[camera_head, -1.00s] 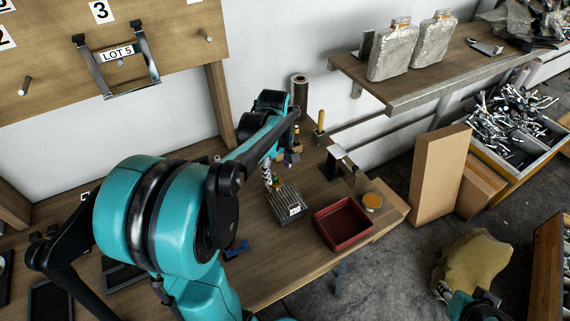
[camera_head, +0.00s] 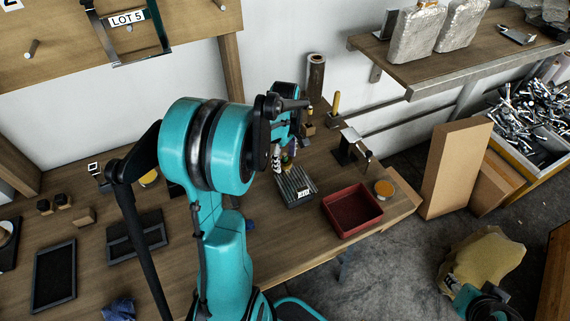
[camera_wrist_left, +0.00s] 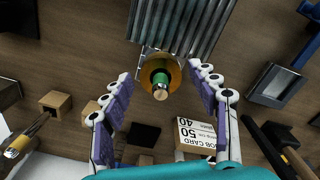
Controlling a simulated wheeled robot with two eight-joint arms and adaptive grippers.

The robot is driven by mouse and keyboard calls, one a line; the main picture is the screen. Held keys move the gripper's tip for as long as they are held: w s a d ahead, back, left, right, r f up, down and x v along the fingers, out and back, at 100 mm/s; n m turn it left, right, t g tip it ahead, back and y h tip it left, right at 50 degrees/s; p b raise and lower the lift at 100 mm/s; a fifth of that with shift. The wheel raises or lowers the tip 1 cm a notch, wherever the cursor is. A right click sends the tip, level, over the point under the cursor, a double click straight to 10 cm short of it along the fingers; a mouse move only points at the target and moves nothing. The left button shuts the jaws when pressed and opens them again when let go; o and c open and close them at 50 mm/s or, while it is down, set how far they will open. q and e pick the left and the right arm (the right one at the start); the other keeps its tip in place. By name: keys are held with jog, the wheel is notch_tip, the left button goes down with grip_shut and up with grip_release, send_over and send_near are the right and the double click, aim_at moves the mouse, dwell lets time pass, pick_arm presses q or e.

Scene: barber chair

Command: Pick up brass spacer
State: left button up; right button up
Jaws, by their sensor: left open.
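In the left wrist view a brass ring, which looks like the brass spacer (camera_wrist_left: 145,72), sits around a green upright piece with a pale round tip, at the near end of a ribbed grey metal block (camera_wrist_left: 180,25). My left gripper (camera_wrist_left: 161,74) is open, with one finger on each side of the ring, apart from it and with nothing held. In the head view the gripper (camera_head: 284,158) is over the bench beside the ribbed block (camera_head: 295,187); there the spacer is too small and covered to make out. My right gripper does not show.
A red tray (camera_head: 352,224) and an orange-topped round tin (camera_head: 384,188) stand right of the block. A black stand (camera_head: 346,152) is behind. In the wrist view, a job card box (camera_wrist_left: 197,140) and wooden blocks (camera_wrist_left: 56,103) lie nearby. A shelf (camera_head: 455,62) overhangs at upper right.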

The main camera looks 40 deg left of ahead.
pick_arm(q)
jog(key=shift+r, duration=0.1)
jog(key=shift+c, duration=0.4)
jog(key=c, duration=1.2)
jog(key=shift+r, duration=0.1)
notch_tip(320, 180, up, 9)
jog(key=p, duration=0.3)
jog(key=shift+p, duration=0.4)
jog(key=shift+r, duration=0.4)
